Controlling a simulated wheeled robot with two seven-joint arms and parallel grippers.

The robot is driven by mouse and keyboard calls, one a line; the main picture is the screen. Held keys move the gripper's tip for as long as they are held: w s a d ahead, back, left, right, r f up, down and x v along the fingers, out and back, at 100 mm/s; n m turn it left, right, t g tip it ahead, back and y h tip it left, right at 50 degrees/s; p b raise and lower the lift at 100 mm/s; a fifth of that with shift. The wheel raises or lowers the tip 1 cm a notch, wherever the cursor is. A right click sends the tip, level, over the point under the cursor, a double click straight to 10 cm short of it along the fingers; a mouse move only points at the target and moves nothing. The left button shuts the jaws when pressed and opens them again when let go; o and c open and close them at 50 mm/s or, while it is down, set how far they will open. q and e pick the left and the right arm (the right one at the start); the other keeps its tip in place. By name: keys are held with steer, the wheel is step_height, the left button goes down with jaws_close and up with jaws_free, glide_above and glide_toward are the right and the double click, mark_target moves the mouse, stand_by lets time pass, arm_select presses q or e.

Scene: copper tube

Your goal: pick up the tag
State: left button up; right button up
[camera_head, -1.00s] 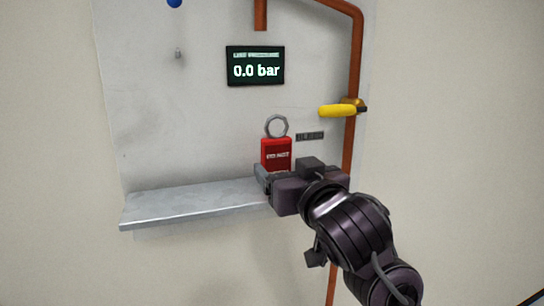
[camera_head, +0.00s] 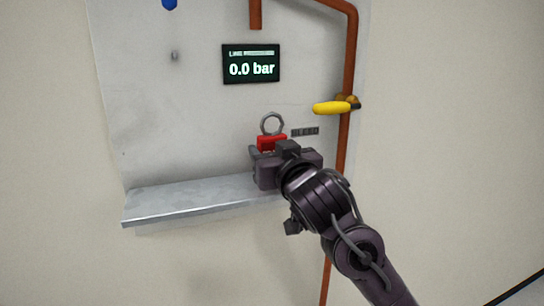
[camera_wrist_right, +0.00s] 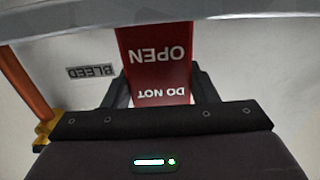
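The tag is a red plate (camera_head: 271,143) with a grey ring (camera_head: 272,123) at its top, upright against the grey panel above the shelf. Its lower part is hidden behind my right gripper (camera_head: 270,156). In the right wrist view the tag (camera_wrist_right: 157,60) appears upside down, reading "DO NOT OPEN". The fingers of my right gripper (camera_wrist_right: 163,88) stand one on each side of it, very close to its edges; I see no clear grip. My left gripper is in neither view.
The grey shelf (camera_head: 160,208) runs below the tag and is bare on its left. A copper pipe (camera_head: 344,160) with a yellow handle (camera_head: 332,108) stands to the right. A display (camera_head: 251,63) reads 0.0 bar. A small label (camera_wrist_right: 91,72) reads "BLEED".

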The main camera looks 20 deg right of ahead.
steer(key=shift+c, duration=1.2)
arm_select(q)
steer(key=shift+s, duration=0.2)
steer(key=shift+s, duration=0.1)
